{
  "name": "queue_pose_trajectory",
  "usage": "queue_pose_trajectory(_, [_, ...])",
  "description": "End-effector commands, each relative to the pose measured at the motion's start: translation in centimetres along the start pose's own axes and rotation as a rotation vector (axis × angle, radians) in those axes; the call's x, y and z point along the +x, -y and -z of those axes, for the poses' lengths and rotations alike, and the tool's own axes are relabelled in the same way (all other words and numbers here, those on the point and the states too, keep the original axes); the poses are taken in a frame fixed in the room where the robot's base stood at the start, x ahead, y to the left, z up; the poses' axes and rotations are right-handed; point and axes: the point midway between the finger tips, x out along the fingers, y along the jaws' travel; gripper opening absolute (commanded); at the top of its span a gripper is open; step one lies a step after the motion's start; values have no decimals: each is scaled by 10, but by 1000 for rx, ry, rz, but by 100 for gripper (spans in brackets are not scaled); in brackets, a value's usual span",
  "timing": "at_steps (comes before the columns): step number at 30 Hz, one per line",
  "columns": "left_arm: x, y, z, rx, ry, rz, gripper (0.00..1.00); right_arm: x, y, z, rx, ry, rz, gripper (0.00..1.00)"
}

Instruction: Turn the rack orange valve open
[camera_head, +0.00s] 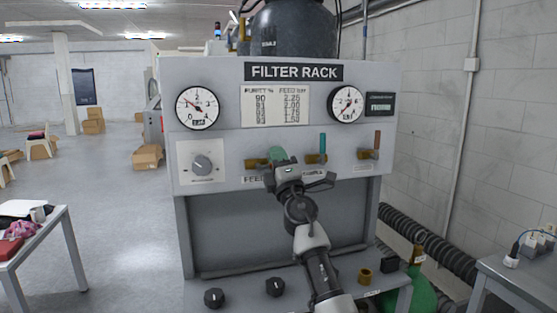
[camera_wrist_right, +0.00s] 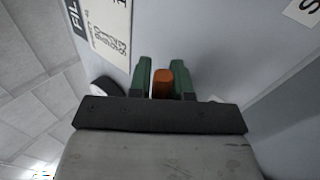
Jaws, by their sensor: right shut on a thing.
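The filter rack (camera_head: 215,145) is a grey panel with a row of brass valves. My right gripper (camera_head: 277,156) is at the leftmost valve, above the "FEED" label, and hides most of it. In the right wrist view, the green fingers of my right gripper (camera_wrist_right: 164,82) are shut on an upright orange valve handle (camera_wrist_right: 163,85), one finger on each side. The brass body of this valve (camera_head: 256,163) shows left of the gripper in the head view. A middle valve has a teal handle (camera_head: 322,145), and a right valve has a brown-orange handle (camera_head: 376,143). My left gripper is not in view.
Two gauges (camera_head: 198,106) (camera_head: 346,103) and a readout plate (camera_head: 275,105) sit above the valves. Tables stand at the left (camera_head: 35,236) and right (camera_head: 510,285). A corrugated hose (camera_head: 432,245) runs along the right wall.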

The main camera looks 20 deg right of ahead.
Motion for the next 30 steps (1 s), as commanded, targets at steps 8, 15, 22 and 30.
queue_pose_trajectory(8, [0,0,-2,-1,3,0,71,0,1,-1,-2,1,1,31])
queue_pose_trajectory(15, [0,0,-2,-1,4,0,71,0,0,0,-2,0,0,45])
queue_pose_trajectory(22, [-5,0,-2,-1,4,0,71,-4,0,0,0,-1,1,45])
queue_pose_trajectory(30, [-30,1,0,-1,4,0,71,-41,-1,0,1,0,4,45])
